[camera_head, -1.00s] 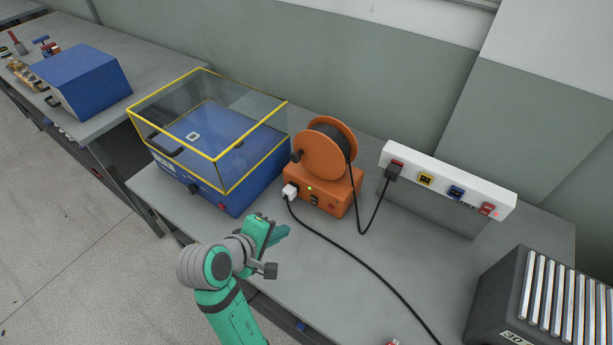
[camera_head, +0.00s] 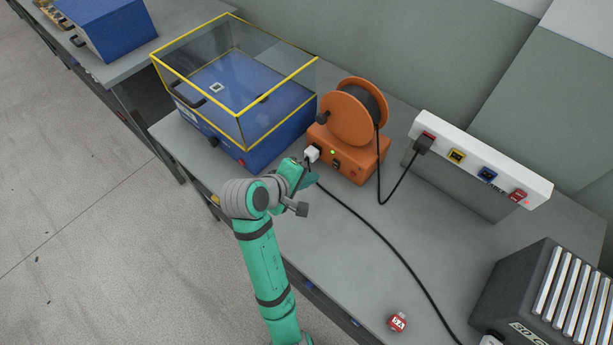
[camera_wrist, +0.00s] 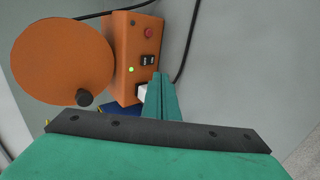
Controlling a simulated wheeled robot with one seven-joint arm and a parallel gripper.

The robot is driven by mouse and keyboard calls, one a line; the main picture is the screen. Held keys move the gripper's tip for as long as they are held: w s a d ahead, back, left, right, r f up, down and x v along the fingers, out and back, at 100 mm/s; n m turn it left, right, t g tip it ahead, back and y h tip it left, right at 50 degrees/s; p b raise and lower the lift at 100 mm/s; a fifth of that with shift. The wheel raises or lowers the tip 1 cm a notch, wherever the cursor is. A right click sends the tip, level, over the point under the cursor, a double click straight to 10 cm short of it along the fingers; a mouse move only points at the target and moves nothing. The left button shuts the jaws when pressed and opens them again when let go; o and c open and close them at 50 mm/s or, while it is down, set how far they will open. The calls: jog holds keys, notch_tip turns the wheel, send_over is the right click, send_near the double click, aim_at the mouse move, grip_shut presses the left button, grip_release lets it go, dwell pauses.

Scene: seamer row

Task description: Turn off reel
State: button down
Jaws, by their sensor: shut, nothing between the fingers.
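The orange reel (camera_head: 356,112) stands on an orange base box (camera_head: 350,158) on the grey bench, with black cable wound on it. In the wrist view the reel disc (camera_wrist: 62,62) has a dark crank knob, and the base front (camera_wrist: 128,50) carries a lit green lamp (camera_wrist: 131,69), dark rocker switches (camera_wrist: 148,60) and a red button (camera_wrist: 149,32). A white plug (camera_head: 312,152) sits in the base's front. My gripper (camera_head: 305,180) is shut and empty, just in front of the base near the plug. In the wrist view its fingers (camera_wrist: 162,97) partly cover the plug.
A blue machine with a clear yellow-edged cover (camera_head: 235,95) stands left of the reel. A white socket strip (camera_head: 480,165) is at the right, with a black plug in it. A black cable crosses the bench. A red tag (camera_head: 398,322) and a dark ribbed unit (camera_head: 535,300) are at front right.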

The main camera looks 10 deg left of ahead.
aim_at(335, 161)
jog(key=x, duration=0.5)
jog(key=w+d, duration=0.1)
jog(key=w, duration=0.1)
jog(key=shift+w+d, duration=0.35)
jog(key=shift+d, duration=0.05)
jog(key=shift+w+d+r, duration=0.15)
jog(key=shift+w+d, duration=0.05)
jog(key=shift+w, duration=0.2)
jog(key=shift+d, duration=0.1)
jog(key=shift+w+d+r, duration=0.1)
jog(key=shift+w+d, duration=0.15)
jog(key=shift+w, duration=0.1)
jog(key=shift+r, duration=0.15)
jog(key=shift+r, duration=0.7)
jog(key=shift+a, duration=0.15)
